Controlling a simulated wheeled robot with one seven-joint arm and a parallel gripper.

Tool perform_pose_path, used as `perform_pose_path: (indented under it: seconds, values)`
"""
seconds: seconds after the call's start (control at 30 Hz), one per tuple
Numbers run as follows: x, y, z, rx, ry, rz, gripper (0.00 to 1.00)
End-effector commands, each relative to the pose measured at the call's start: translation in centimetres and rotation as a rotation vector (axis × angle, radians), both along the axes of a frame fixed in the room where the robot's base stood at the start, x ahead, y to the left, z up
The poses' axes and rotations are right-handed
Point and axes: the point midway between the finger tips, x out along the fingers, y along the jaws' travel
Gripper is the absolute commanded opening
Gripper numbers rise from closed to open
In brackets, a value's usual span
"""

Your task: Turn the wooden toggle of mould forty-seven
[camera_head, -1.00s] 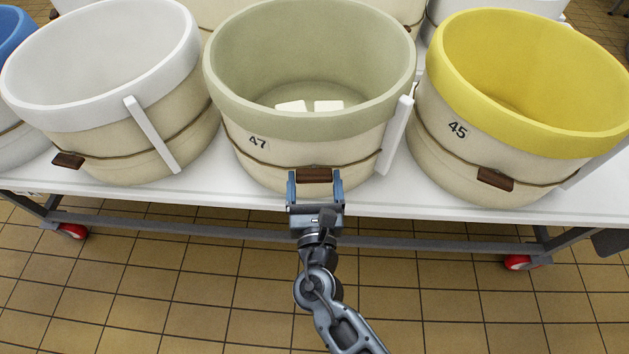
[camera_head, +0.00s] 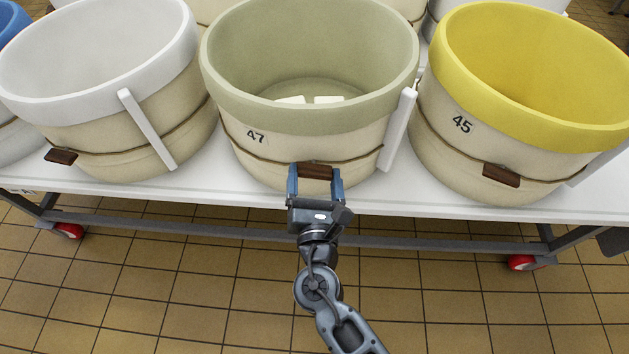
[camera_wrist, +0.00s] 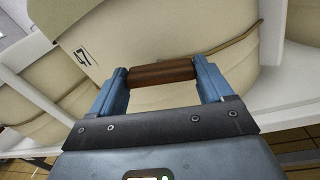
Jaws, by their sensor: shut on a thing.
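Mould forty-seven (camera_head: 262,158) is a cream tub with a pale green rim and a 47 label, in the middle of the head view. A cord runs round it, with a dark brown wooden toggle (camera_head: 315,171) on its front. My gripper (camera_head: 315,184) comes from below and is shut on the toggle, one blue finger at each end. In the wrist view the toggle (camera_wrist: 162,73) lies between the two fingertips, in front of the tub wall (camera_wrist: 130,40). Two white blocks (camera_head: 328,99) lie inside the tub.
A tub with a white rim (camera_head: 75,112) stands at the left and mould 45 with a yellow rim (camera_head: 530,134) at the right, each with its own brown toggle. A white slat (camera_head: 398,130) stands at the right side of mould forty-seven. The white table edge (camera_head: 250,203) runs just below.

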Motion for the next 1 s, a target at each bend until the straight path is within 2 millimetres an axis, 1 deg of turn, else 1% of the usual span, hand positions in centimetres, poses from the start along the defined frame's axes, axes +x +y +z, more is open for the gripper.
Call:
perform_pose_path:
  seconds: [0.03, 1.0]
  values:
    - [-0.06, 0.06, -0.48, 0.045, 0.002, 0.002, 0.49]
    - [-0.02, 0.02, -0.47, 0.960, 0.068, 0.002, 0.49]
